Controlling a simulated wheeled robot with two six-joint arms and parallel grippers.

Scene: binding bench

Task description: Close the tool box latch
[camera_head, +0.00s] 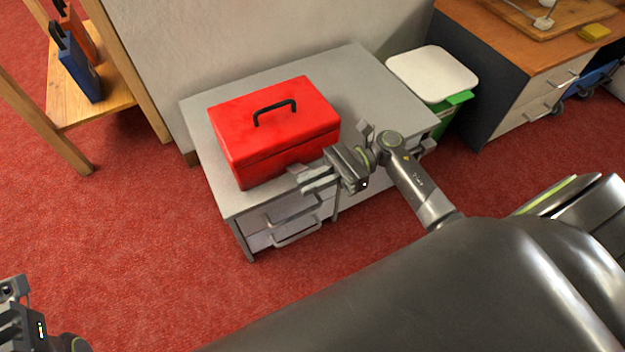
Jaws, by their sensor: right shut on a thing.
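The red tool box (275,130) sits on the grey cabinet, its lid down and its black handle (274,112) on top. My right gripper (309,180) is at the lower front of the box, towards its right side. Its fingers are shut on a small part there, which looks to be the latch. The fingers hide that part, so I cannot see how the latch lies. My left gripper (14,296) is at the bottom left corner, far from the box and partly cut off; its opening cannot be made out.
The grey cabinet (365,85) has drawers with bar handles (296,233) below the box. A bin with a white lid (432,73) stands to its right, near a wooden desk (490,38). A wooden shelf (75,95) with binders is at left. Red carpet is free in front.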

